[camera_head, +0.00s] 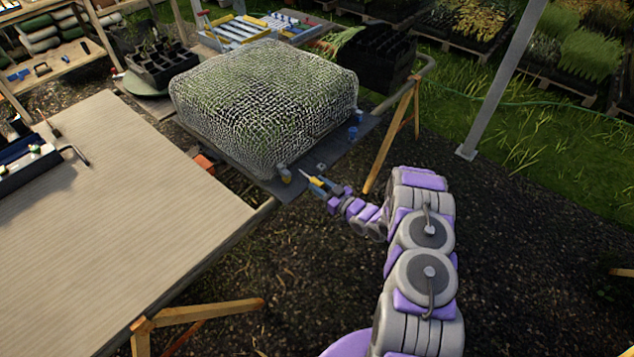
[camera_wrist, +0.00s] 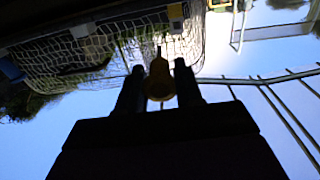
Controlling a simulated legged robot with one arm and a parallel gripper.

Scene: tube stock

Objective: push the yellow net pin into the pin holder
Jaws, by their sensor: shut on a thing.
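My gripper (camera_head: 318,185) is shut on the yellow net pin (camera_wrist: 159,80), whose rounded yellow body sits between the two dark fingers in the wrist view. In the head view the pin's pale tip points left, toward the near corner of the net-covered tray. A small grey fitting (camera_head: 282,168) with a yellow piece (camera_head: 286,178) is at that corner and looks like the pin holder, though it is too small to be sure. The pin tip appears a short gap to its right.
The white net (camera_head: 262,105) covers a raised mound on the dark tray (camera_head: 345,140). Small blue pieces (camera_head: 353,132) stand on its right edge. A wooden table (camera_head: 120,200) fills the left. A wooden trestle leg (camera_head: 388,145) stands behind my gripper. Open ground lies right.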

